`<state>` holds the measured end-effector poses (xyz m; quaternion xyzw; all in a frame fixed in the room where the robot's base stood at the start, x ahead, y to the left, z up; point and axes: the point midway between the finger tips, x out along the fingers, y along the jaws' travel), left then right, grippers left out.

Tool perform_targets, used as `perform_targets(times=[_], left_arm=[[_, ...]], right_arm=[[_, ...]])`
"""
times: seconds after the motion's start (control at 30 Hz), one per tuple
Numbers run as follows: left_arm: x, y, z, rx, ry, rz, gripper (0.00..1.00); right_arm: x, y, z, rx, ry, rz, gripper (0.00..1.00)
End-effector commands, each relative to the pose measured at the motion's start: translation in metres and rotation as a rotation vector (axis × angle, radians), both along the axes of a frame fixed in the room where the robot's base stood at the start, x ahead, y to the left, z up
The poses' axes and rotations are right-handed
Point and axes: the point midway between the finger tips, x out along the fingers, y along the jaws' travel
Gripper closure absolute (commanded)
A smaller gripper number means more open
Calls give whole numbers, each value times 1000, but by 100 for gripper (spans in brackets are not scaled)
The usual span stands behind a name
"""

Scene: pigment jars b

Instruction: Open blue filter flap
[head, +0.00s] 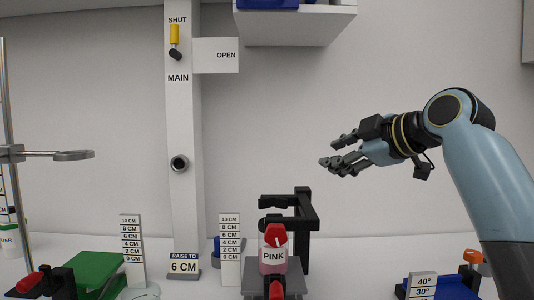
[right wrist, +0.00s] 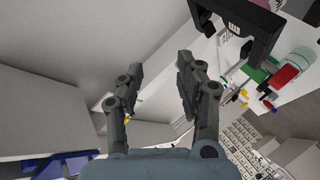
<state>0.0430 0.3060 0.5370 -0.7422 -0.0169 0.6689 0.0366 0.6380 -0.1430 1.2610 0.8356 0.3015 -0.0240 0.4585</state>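No part in view can be clearly told as the blue filter flap. Blue parts show on the shelf, cut off at the top edge of the head view (head: 266,4), and on a low blue device (head: 456,289) at the lower right. A blue piece (right wrist: 66,166) also shows at the lower left of the right wrist view. My right gripper (head: 337,151) is raised in free air in front of the wall, pointing left. Its fingers are apart and empty, as the right wrist view (right wrist: 158,68) also shows. My left gripper is not in view.
A white post with a yellow-handled valve (head: 174,36) stands left of centre. A pink jar (head: 272,261) sits by a black frame (head: 311,224). A green platform (head: 95,270) is at lower left. An angle sign (head: 423,286) stands by the blue device. A white shelf (head: 295,28) overhangs.

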Motion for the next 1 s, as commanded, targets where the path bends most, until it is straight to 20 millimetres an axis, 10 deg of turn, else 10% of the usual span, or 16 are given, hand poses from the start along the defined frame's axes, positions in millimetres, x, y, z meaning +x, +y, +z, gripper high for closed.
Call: perform_targets(times=[0.1,0.3,0.53,1.0], left_arm=[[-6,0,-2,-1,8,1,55],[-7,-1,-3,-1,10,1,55],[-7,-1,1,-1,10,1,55],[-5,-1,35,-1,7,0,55]], right_arm=[[10,28,141,-129,-335,158,64],[-16,56,282,-304,-719,293,64],[-23,69,319,-354,-825,324,64],[36,128,331,-354,-821,323,64]])
